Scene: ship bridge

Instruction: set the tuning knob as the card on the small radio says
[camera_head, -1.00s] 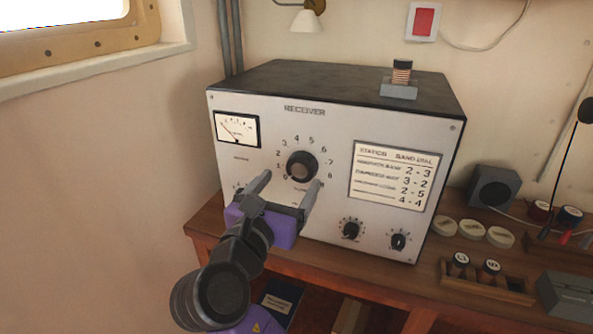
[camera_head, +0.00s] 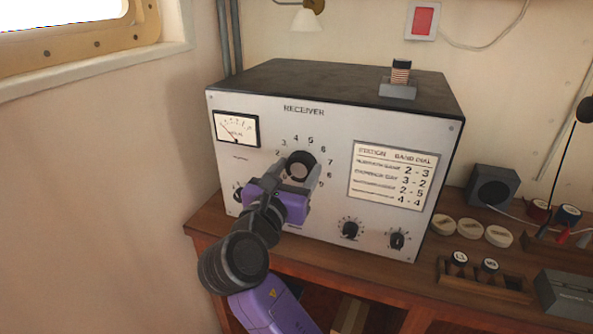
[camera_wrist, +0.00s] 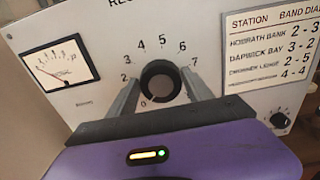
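The grey-fronted set marked RECEIVER (camera_head: 275,125) stands on the wooden desk. Its large dark round knob (camera_head: 300,160) sits mid-panel under an arc of numbers; it also shows in the wrist view (camera_wrist: 160,82). A white card (camera_head: 393,176) on the panel's right lists stations with band and dial pairs; in the wrist view (camera_wrist: 275,55), Hograth or similar Bank reads 2 - 3 and Dapneck or similar Bay 3 - 2. My gripper (camera_head: 297,172) is open, its fingers on either side of the large knob. Contact cannot be told. The knob's pointer is unclear.
A needle meter (camera_head: 237,129) is at the panel's upper left. Two small knobs (camera_head: 349,230) (camera_head: 398,240) sit low right. A small dark box (camera_head: 493,187), pale discs (camera_head: 471,229) and a wooden rack (camera_head: 485,283) are on the desk's right. A wall is close on the left.

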